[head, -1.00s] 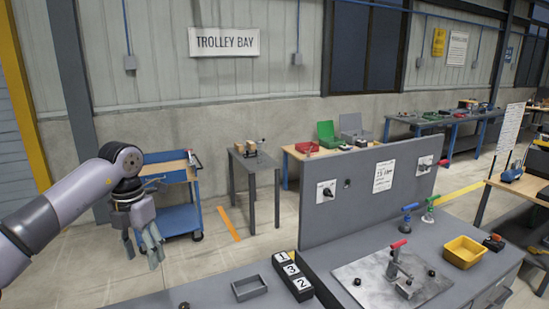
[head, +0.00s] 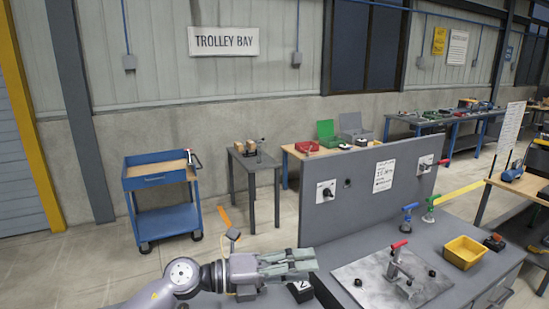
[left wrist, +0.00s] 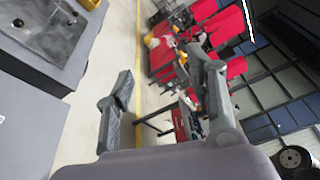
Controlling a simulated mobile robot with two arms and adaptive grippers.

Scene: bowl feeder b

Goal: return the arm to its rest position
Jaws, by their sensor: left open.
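My left arm comes in low from the left in the head view. My left gripper (head: 312,263) is at the bottom centre, fingers pointing right, above the left part of the grey bench (head: 345,240). Its fingers are apart and empty. In the left wrist view the two fingers (left wrist: 162,72) stand wide apart with nothing between them. The black block with number tiles (head: 301,291) is partly hidden below the fingertips. The small grey tray is largely hidden behind my gripper. My right gripper is not in view.
A grey upright panel (head: 345,205) stands on the bench right of my gripper. A metal plate (head: 375,285) with a red-handled clamp (head: 397,262) and a yellow bin (head: 464,251) are further right. A blue trolley (head: 165,220) stands on the floor behind left.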

